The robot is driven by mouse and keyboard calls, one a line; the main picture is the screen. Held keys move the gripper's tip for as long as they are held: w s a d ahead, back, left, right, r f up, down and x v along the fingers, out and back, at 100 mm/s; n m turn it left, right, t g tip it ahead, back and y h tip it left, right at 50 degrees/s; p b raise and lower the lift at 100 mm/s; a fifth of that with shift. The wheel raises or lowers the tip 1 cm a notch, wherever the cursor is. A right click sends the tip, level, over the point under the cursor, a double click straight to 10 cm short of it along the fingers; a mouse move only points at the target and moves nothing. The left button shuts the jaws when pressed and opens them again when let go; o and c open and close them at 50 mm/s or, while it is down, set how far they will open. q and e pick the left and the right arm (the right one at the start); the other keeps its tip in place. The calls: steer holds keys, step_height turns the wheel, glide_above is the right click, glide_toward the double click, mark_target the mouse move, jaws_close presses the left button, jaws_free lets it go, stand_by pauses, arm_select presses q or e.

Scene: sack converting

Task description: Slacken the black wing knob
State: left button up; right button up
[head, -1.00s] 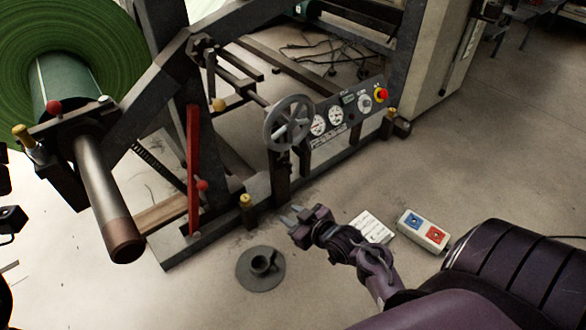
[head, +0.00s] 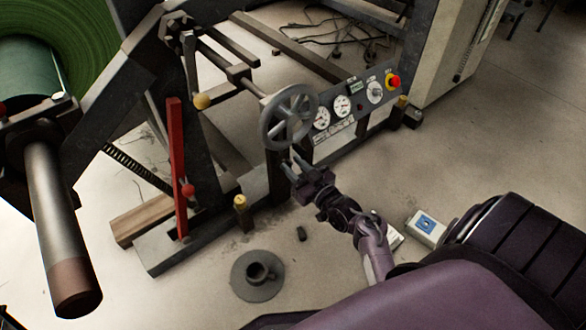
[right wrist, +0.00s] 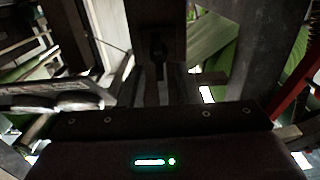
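My right gripper (head: 291,162) is just below the grey handwheel (head: 289,117), close to the dark post (head: 279,178) under it. Its two fingers are apart. In the right wrist view, a narrow black part (right wrist: 157,52) shows against the post, ahead of the fingers and roughly between them; it looks like the black wing knob, but its wings are too dark to make out. I see no contact between the fingers and it. In the head view the knob cannot be picked out. My left gripper is not in view.
A gauge panel (head: 345,110) with a red button is right of the handwheel. A red lever (head: 177,165) and a steel shaft (head: 55,220) are at left.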

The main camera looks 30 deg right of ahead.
steer(key=shift+w, duration=0.35)
jaws_close()
steer(key=shift+r+n, duration=0.1)
steer(key=shift+n, duration=0.2)
